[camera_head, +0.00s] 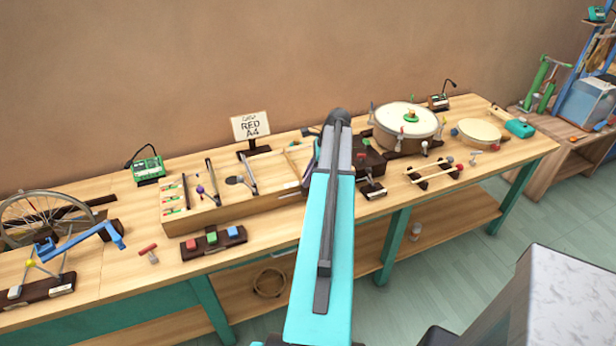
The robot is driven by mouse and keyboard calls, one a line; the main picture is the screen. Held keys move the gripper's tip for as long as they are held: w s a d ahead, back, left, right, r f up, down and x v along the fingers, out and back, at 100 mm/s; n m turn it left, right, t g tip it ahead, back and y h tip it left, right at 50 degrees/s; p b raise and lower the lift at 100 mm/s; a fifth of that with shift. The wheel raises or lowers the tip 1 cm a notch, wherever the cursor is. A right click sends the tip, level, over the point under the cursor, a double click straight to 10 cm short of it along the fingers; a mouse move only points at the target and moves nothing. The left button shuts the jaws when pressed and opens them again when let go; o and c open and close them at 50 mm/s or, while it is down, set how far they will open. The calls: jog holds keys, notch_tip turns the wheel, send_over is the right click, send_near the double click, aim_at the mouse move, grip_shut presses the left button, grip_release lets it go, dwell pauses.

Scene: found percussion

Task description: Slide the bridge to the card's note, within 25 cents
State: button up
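A cream card (250,126) on a dark stand reads "RED A4" under a smaller word I cannot read. In front of it a long pale wooden string box (232,209) lies along the bench, with red and green marks at its left end. Several dark upright pieces stand on the box, including one at its left part (211,176) and one further right (246,177); which is the bridge is unclear. A small purple knob (200,189) shows near the left pieces. My teal arm covers the box's right end. My gripper is not visible.
On the bench (110,270) are a block with red, green and blue buttons (213,242), a red-handled mallet (148,251), a wheel (45,217), a round drum (407,119) and a small green device (147,168). A grey block (570,300) stands at lower right.

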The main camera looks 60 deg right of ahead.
grip_shut()
jog(key=shift+s, duration=0.1)
jog(key=o, duration=0.7)
grip_release()
jog(key=shift+d, duration=0.1)
jog(key=b+v, duration=0.3)
jog(key=v, duration=1.1)
jog(key=shift+f, duration=0.1)
